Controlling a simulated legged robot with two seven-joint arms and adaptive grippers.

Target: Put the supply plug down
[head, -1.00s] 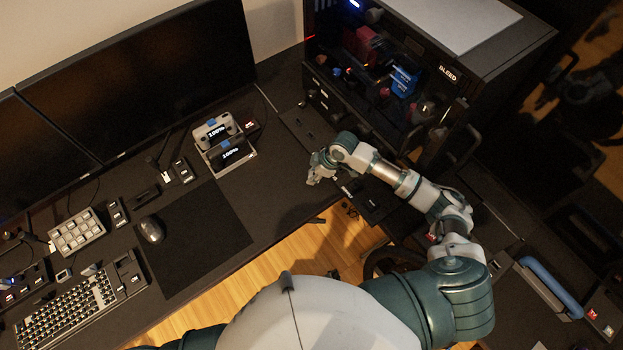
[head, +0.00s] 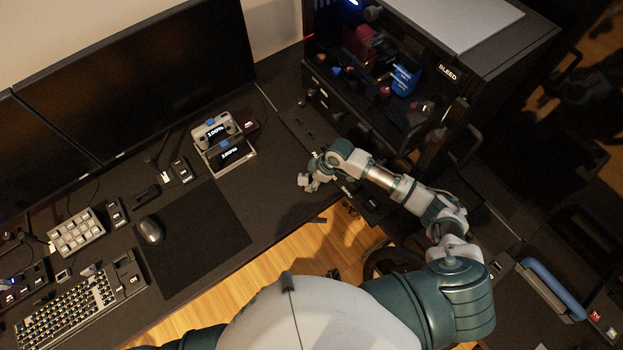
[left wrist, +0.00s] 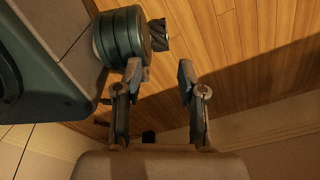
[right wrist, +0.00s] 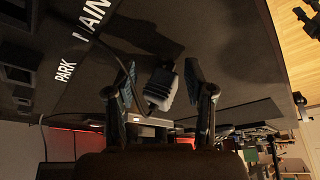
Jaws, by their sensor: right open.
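The supply plug (right wrist: 161,86) is a pale grey, ribbed block with a dark cable, between the fingers of my right gripper (right wrist: 159,75) in the right wrist view. The fingers are open, with gaps beside the plug. It is close to a black surface (right wrist: 225,40) lettered "PARK" and "MAIN"; I cannot tell whether it touches it. In the head view my right gripper (head: 307,181) is low over the desk, before the computer case; the plug cannot be made out there. My left gripper (left wrist: 159,70) is open and empty above the wooden floor, outside the head view.
The open computer case (head: 455,95) stands behind my right arm. A two-part device reading 100% (head: 225,145) stands left of the gripper. A black mat (head: 195,235), mouse (head: 151,229) and keyboard (head: 68,312) lie farther left. The desk's front edge is close to the gripper.

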